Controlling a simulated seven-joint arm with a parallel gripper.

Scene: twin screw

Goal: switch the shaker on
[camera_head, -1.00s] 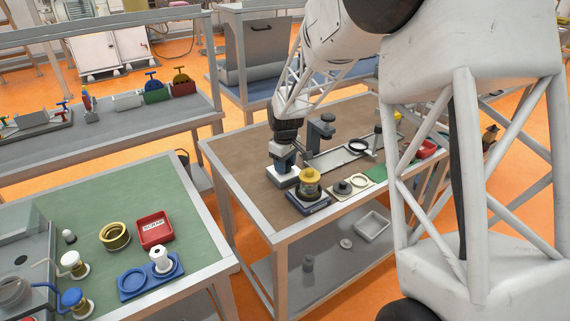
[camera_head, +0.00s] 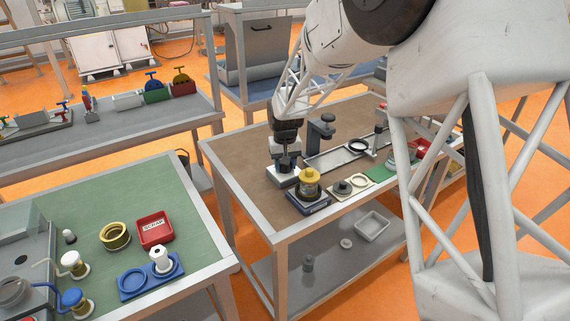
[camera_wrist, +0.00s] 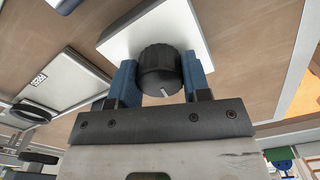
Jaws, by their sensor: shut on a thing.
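In the wrist view a ribbed black knob (camera_wrist: 158,72) with a white pointer line sits on a white box (camera_wrist: 118,38). My gripper (camera_wrist: 160,78) has its blue fingers on opposite sides of the knob, shut on it. The pointer line faces the gripper body and slants slightly to the right. In the head view my gripper (camera_head: 285,163) is low over the white box (camera_head: 281,181), which stands on the brown-topped bench; the knob is hard to make out there. To its right stands a yellow-topped jar (camera_head: 310,180) on a dark blue base (camera_head: 309,204). I cannot tell which unit is the shaker.
A dark grey post stand (camera_head: 320,132) stands behind my gripper. A long light tray (camera_head: 335,154) and small round parts (camera_head: 344,187) lie to the right. A green bench (camera_head: 120,205) with a red tray (camera_head: 154,229) is at the left. Bare brown bench top (camera_head: 240,155) lies left of the gripper.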

